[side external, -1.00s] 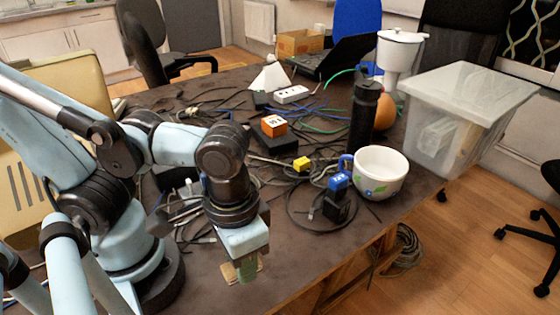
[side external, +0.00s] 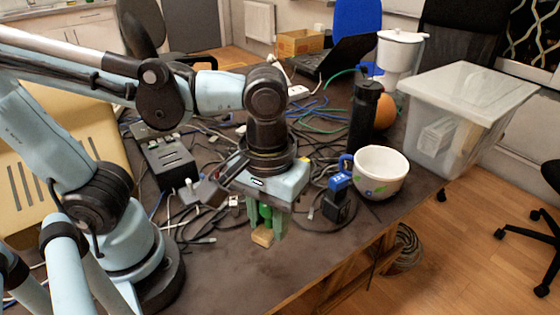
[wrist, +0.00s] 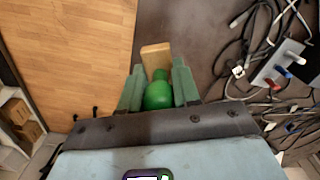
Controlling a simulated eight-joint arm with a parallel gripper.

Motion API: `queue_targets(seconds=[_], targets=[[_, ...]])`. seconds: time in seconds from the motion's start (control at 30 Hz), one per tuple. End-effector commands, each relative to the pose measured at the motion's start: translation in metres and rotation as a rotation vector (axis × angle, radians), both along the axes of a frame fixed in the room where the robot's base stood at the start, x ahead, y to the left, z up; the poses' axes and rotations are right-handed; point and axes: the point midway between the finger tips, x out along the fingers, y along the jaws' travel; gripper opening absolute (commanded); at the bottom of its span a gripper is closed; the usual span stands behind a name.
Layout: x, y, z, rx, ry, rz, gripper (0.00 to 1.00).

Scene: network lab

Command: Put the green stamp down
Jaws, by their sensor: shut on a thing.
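The green stamp (side external: 264,212) has a rounded green handle and a tan wooden block at its lower end. My gripper (side external: 267,220) is shut on the stamp's handle, with one green finger on each side of it. In the side external view the stamp hangs below my gripper near the front edge of the dark table (side external: 225,275). I cannot tell for sure whether its block touches the tabletop. In the wrist view the green handle (wrist: 158,94) sits between the two fingers of my gripper (wrist: 158,85), and the tan block shows beyond it.
A black box (side external: 168,160) and tangled cables lie to the left. A clear plastic bin (side external: 440,140) is at the far right. The front tabletop is bare.

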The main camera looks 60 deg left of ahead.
Motion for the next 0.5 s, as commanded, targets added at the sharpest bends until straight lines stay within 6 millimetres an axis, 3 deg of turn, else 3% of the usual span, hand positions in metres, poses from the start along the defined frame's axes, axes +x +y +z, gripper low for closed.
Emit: queue_targets(seconds=[0.2, 0.5], targets=[[0.054, 0.046, 0.004, 0.000, -0.001, 0.279, 0.00], [0.108, 0.134, 0.002, -0.001, -0.001, 0.645, 0.00]])
